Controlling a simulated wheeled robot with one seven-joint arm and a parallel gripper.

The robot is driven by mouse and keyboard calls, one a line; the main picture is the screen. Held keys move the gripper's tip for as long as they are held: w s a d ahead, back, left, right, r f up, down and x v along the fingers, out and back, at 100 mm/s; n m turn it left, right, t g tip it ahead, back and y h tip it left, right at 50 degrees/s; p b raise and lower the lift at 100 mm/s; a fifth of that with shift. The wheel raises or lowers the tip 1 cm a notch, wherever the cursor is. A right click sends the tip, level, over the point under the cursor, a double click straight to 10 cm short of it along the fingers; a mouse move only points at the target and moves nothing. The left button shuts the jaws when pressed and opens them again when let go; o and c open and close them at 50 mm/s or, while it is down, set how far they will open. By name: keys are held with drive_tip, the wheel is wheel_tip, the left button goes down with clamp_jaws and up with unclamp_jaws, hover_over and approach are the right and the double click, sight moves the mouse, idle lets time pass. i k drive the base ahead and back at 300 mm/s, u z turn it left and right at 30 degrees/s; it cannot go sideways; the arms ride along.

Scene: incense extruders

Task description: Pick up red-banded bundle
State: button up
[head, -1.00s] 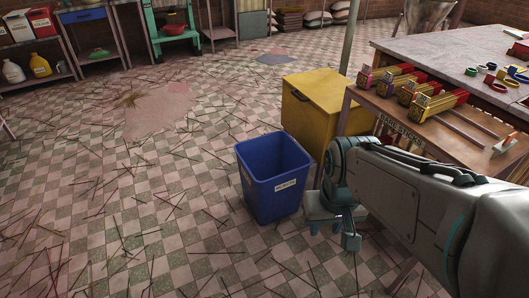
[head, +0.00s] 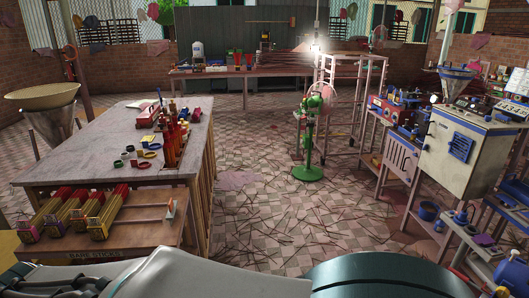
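Several stick bundles (head: 88,210) lie side by side on a low wooden shelf (head: 150,236) at the left, in front of the big table. They look yellow-gold along the near part and red at the far part. Their near end faces are pinkish, yellow and purple. Which of them has a red band is too small to tell. Upright red and yellow bundles (head: 172,138) stand at the right edge of the table. My arm crosses the bottom of the view, close to the camera, and my gripper is out of view.
The shelf front reads "BARE STICKS". Coloured rings (head: 140,163) lie on the grey table (head: 70,150). Machines (head: 465,140) line the right. The tiled floor (head: 265,215) between is open, littered with loose sticks.

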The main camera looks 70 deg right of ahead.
sight(375, 160)
drive_tip(key=z, duration=0.55)
drive_tip(key=k, duration=0.6)
drive_tip(key=z, duration=1.1)
drive_tip(key=i, duration=0.7)
drive_tip(key=z, duration=1.65)
drive_tip(key=i, duration=1.4)
drive_tip(key=z, duration=0.4)
drive_tip(key=i, duration=2.45)
drive_tip(key=u, duration=0.5)
